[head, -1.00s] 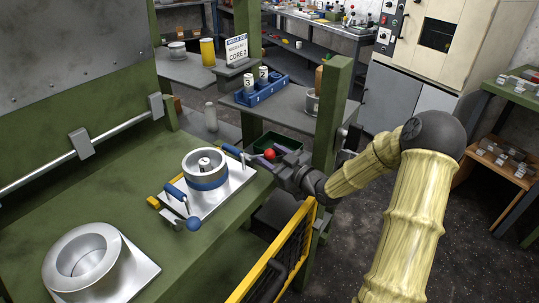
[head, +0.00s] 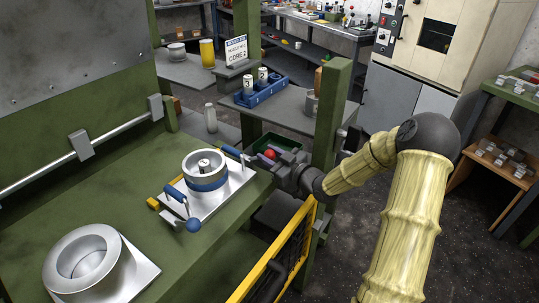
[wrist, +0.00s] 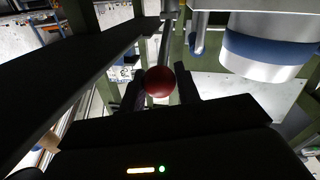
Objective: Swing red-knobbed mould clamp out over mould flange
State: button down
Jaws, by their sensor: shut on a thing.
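The red knob (head: 269,154) of the mould clamp is at the far right of the silver mould (head: 207,171), which has a blue band and sits on a bright plate. My gripper (head: 275,157) is shut on the red knob, reaching in from the right. In the wrist view the red knob (wrist: 159,81) sits between my two dark fingers. The mould's blue band (wrist: 265,48) shows at upper right there. Most of the clamp's arm is hidden by the gripper, so I cannot tell its angle to the flange.
A blue-knobbed clamp (head: 193,225) is at the plate's near side. A blue handle (head: 230,150) points toward my gripper. A second silver mould (head: 85,261) stands at lower left. A green post (head: 326,115) and yellow guard (head: 285,252) stand close to my arm.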

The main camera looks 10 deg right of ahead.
jog(key=shift+w+d+r+n+g+y+p, duration=0.2)
jog(key=shift+w+n+g+y+p, duration=0.1)
jog(key=shift+y+p, duration=0.1)
jog(key=shift+d+f+n+g+y, duration=0.1)
jog(key=shift+f+n+g+y, duration=0.05)
jog(key=shift+n+g+y, duration=0.2)
jog(key=c, duration=1)
grip_release()
jog(key=shift+c, duration=0.2)
notch_tip(320, 180, up, 10)
jog(key=shift+f+p, duration=0.1)
jog(key=shift+p, duration=0.7)
